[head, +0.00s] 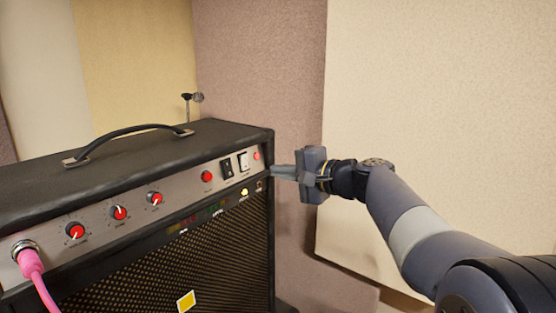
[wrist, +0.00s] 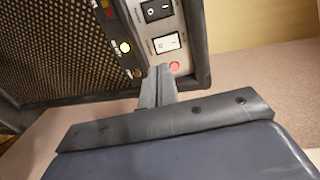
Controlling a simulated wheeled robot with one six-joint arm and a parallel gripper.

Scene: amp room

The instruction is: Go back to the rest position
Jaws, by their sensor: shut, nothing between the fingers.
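My gripper (head: 284,172) is shut and empty. In the head view it points left at the right end of the amplifier's front panel. In the wrist view my gripper's fingers (wrist: 157,80) lie together over the lower part of the panel, close to a small red light (wrist: 174,65). I cannot tell whether the fingertips touch the panel. The black amplifier (head: 222,135) stands at the left of the head view. A white switch (head: 243,161) and a black switch (head: 227,168) sit left of the red light (head: 256,156); the wrist view shows the white switch (wrist: 166,43) too.
A pink cable (head: 33,268) is plugged into the amplifier's left end. Several red knobs (head: 119,212) line the panel. A carrying handle (head: 130,132) arches over the top. A microphone (head: 196,97) stands behind. A padded beige wall panel (head: 440,110) is behind my arm.

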